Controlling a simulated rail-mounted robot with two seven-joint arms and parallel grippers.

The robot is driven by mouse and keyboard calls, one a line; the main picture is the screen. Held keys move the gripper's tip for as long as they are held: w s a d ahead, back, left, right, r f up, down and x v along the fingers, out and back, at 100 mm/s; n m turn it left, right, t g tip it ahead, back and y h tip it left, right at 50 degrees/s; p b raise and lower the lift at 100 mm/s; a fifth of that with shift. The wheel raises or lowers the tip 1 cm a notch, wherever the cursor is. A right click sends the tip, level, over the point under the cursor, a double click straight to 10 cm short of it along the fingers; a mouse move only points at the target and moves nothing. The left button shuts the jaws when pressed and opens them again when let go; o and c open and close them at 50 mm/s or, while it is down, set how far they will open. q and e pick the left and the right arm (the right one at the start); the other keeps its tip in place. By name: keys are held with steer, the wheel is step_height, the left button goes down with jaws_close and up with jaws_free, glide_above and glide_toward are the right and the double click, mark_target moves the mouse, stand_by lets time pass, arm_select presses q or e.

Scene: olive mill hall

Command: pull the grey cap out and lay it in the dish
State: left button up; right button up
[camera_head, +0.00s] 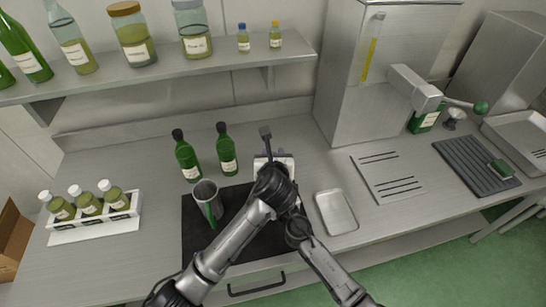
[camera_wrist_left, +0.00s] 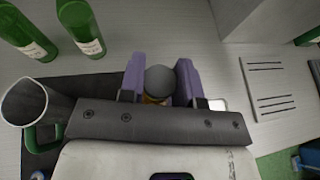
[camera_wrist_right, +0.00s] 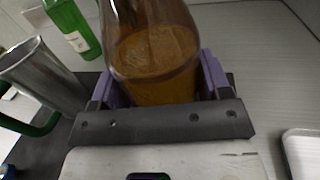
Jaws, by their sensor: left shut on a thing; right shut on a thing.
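The grey cap (camera_wrist_left: 160,78) shows as a rounded top between the two purple fingers of my left gripper (camera_wrist_left: 158,70), which is shut on it. A little amber shows just below the cap. My right gripper (camera_wrist_right: 155,82) is shut on a brown glass bottle (camera_wrist_right: 150,50) with amber contents; its top is out of that view. The dish (camera_head: 337,212), a shallow metal tray, lies empty to the right of the grippers.
A metal jug (camera_head: 206,199) with a green handle stands left on the dark mat (camera_head: 200,240). Two green bottles (camera_head: 187,160) (camera_head: 227,155) stand behind it. A white rack (camera_head: 95,220) of jars is far left. A slotted plate (camera_head: 388,178) lies right of the dish.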

arm_select(q)
steer(key=shift+r, duration=0.6)
steer(key=shift+r, duration=2)
arm_select(e)
steer(key=o, duration=1.4)
steer(key=shift+c, duration=0.2)
